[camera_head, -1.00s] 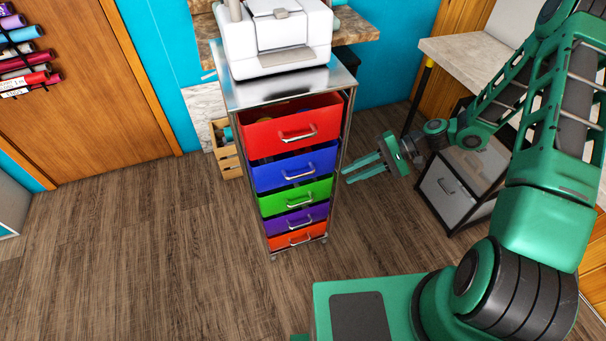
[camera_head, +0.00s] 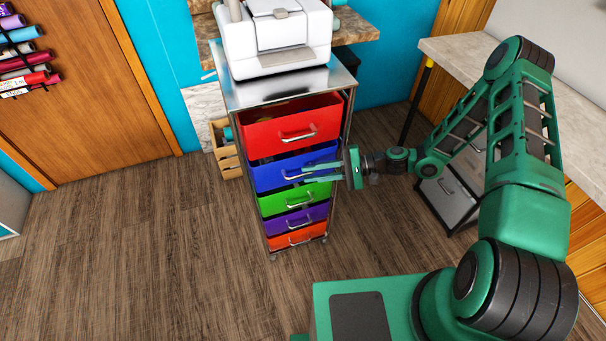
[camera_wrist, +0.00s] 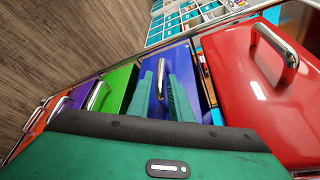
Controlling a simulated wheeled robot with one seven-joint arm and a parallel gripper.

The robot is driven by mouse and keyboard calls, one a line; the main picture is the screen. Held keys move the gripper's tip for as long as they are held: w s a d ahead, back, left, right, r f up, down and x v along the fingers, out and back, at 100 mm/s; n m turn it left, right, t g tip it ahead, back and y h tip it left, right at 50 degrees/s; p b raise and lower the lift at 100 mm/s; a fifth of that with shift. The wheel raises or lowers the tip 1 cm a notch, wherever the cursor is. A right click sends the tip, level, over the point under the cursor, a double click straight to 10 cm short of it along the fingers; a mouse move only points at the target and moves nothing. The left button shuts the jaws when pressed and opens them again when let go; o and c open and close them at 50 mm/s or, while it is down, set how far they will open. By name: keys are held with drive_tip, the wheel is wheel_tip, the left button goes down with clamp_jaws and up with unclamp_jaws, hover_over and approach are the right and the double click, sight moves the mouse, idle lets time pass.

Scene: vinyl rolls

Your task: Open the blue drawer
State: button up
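The blue drawer (camera_head: 266,177) is second from the top in a metal-framed drawer cart, and its front also shows in the wrist view (camera_wrist: 151,99). It looks about in line with the drawers below it. Its silver handle (camera_head: 291,175) also shows in the wrist view (camera_wrist: 160,80). My gripper (camera_head: 306,174) reaches in from the right, its fingers pointing at the blue front. In the wrist view the two green fingers (camera_wrist: 164,88) are apart, with the handle between them. I cannot tell whether they touch it.
The red drawer (camera_head: 283,134) above sticks out further, beside my gripper. Green (camera_head: 275,201), purple (camera_head: 284,223) and orange (camera_head: 283,241) drawers lie below. A white machine (camera_head: 276,45) stands on the cart. A grey cabinet (camera_head: 446,197) stands to the right. The floor at left is clear.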

drive_tip(key=shift+x, duration=1.6)
